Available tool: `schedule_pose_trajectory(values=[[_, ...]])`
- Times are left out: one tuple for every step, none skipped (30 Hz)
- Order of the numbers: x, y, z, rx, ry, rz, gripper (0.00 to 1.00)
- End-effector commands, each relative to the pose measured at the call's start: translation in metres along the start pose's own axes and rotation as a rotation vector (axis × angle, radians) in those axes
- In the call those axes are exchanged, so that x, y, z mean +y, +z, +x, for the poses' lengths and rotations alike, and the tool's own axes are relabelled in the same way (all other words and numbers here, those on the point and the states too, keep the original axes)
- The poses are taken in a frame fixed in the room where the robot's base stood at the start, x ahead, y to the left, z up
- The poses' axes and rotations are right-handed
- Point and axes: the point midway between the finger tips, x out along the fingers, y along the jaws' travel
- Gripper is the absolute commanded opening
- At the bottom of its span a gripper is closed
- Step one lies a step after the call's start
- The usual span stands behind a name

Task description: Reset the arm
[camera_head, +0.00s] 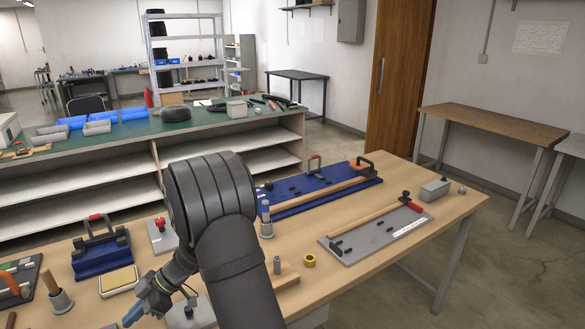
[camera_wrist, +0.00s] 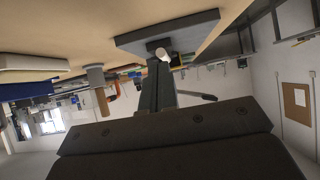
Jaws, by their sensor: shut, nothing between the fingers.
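My gripper (camera_head: 132,316) is low over the front left part of the wooden table (camera_head: 345,250), partly cut by my forearm. In the wrist view the fingers (camera_wrist: 158,75) are together with nothing between them. My arm bends at a dark elbow in the middle of the head view and comes down to the left. A grey block with a dark knob (camera_head: 190,310) stands just right of the gripper. In the wrist view a grey plate (camera_wrist: 190,32) with a pale round piece lies past the fingertips; I cannot tell whether they touch it.
A blue board with a tan rod (camera_head: 320,190) and a grey board with a rod (camera_head: 375,235) lie to the right. A blue fixture (camera_head: 100,250), a yellow pad (camera_head: 118,280) and an upright cylinder (camera_head: 57,292) are to the left. A yellow ring (camera_head: 309,260) lies near my arm.

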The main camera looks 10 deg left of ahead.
Motion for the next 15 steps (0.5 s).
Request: schedule_pose_trajectory(values=[[0.0, 0.0, 0.001, 0.0, 0.0, 0.0, 0.0], [0.0, -0.001, 0.001, 0.0, 0.0, -0.001, 0.0], [0.0, -0.002, 0.003, 0.0, -0.001, -0.001, 0.0], [0.0, -0.003, 0.004, 0.0, -0.001, -0.001, 0.0], [0.0, -0.005, 0.007, 0.0, -0.002, -0.002, 0.0], [0.0, -0.007, 0.01, 0.0, -0.002, -0.002, 0.0], [0.0, -0.009, 0.014, 0.0, -0.002, -0.003, 0.0], [0.0, -0.012, 0.018, 0.0, -0.003, -0.003, 0.0], [0.0, -0.016, 0.023, 0.0, -0.002, -0.003, 0.0], [-0.001, -0.019, 0.028, 0.0, -0.003, -0.002, 0.0], [-0.001, -0.023, 0.033, 0.0, -0.004, -0.003, 0.0], [-0.001, -0.027, 0.04, 0.0, -0.004, -0.003, 0.0], [-0.001, -0.031, 0.045, 0.0, -0.003, -0.003, 0.0], [-0.001, -0.034, 0.05, 0.0, -0.004, -0.003, 0.0], [-0.001, -0.039, 0.056, 0.0, -0.004, -0.003, 0.0]])
